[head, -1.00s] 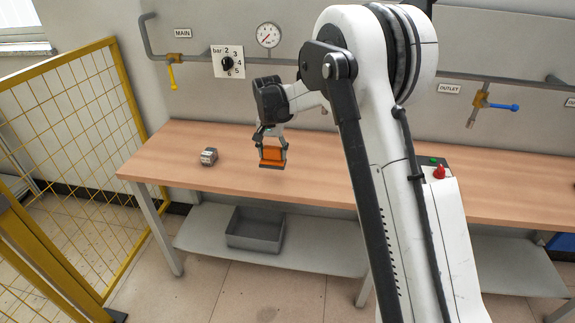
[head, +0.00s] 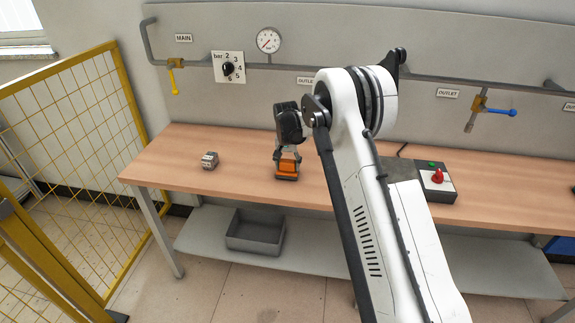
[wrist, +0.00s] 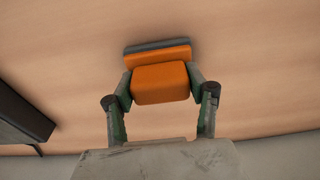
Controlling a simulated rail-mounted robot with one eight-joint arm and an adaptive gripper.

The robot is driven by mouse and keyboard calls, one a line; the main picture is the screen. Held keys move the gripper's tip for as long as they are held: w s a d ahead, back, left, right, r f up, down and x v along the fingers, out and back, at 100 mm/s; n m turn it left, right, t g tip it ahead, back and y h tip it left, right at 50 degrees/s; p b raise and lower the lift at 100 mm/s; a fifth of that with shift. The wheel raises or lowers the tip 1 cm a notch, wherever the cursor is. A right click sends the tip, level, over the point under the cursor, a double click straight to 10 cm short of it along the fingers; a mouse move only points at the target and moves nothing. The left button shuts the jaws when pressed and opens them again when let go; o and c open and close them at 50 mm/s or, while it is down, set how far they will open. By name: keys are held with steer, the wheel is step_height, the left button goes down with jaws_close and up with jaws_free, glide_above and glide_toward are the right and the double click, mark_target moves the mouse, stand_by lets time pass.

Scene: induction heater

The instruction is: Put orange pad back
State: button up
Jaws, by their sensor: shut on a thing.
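The orange pad (head: 287,166) is a small orange block with a dark grey edge on its far side in the wrist view (wrist: 160,84). My gripper (head: 287,157) is shut on it, with one finger on each side. The pad is upright over the wooden bench, near the front edge; I cannot tell whether it touches the top. In the wrist view my gripper's fingers (wrist: 160,88) press against the pad's left and right sides.
A small grey block (head: 210,160) lies on the bench (head: 240,183) to the left. A control box with a red button (head: 438,177) stands to the right, beside my arm. A grey bin (head: 255,232) sits on the lower shelf. A yellow mesh fence (head: 75,120) is at left.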

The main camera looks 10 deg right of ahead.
steer(key=shift+f, duration=0.15)
steer(key=shift+f, duration=0.1)
steer(key=o, duration=1.6)
steer(key=shift+c, duration=0.2)
